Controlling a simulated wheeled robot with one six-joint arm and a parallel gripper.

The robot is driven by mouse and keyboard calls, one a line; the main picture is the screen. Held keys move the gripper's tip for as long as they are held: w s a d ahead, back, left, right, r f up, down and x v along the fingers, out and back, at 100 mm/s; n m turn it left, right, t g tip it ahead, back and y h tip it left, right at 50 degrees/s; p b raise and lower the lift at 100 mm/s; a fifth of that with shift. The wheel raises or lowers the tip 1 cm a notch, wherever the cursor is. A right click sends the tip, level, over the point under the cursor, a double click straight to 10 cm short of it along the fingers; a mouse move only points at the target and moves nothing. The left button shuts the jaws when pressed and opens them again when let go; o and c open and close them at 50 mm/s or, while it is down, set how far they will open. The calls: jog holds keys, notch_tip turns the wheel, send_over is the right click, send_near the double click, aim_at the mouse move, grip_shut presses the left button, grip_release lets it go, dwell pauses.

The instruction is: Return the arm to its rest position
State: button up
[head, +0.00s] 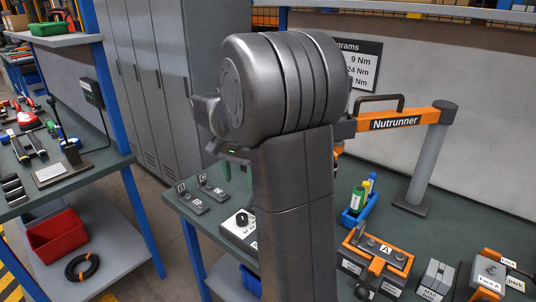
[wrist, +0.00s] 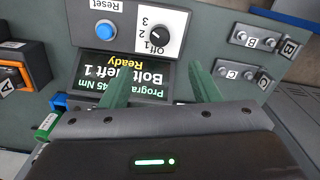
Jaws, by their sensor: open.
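My arm rises through the middle of the head view and hides part of the bench behind it. My gripper (wrist: 162,84) is open, with its two green fingers spread apart and nothing between them. In the wrist view it hangs over the control box, whose display (wrist: 137,75) reads "Bolt left 1" and "Ready" upside down. A blue Reset button (wrist: 104,30) and a black rotary knob (wrist: 159,33) sit beyond the display. In the head view a green fingertip (head: 227,171) shows just left of my arm, above the bench.
The green bench top (head: 455,228) carries an orange Nutrunner arm (head: 398,122) on a grey post, a blue tray (head: 359,206) with bottles, and an orange-and-grey fixture marked A (head: 376,258). Grey lockers (head: 150,75) stand behind. A second bench with tools (head: 65,165) is at left.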

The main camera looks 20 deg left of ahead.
aim_at(242, 215)
notch_tip(242, 215, down, 14)
jog(key=shift+r+b, duration=0.25)
jog(key=shift+b, duration=0.1)
jog(key=shift+r, duration=0.1)
jog(key=shift+f, duration=0.35)
jog(key=shift+r+n, duration=0.15)
jog(key=shift+n, duration=0.25)
jog(key=n+b, duration=0.1)
jog(key=n, duration=0.3)
jog(key=n+b, duration=0.1)
jog(key=n, duration=0.4)
jog(key=shift+n+b, duration=0.3)
jog(key=n+b, duration=0.3)
jog(key=n, duration=0.4)
jog(key=n+b, duration=0.1)
jog(key=n, duration=0.1)
jog(key=shift+n, duration=0.3)
jog(key=shift+r+b, duration=0.1)
jog(key=shift+b, duration=0.2)
dwell(0.7)
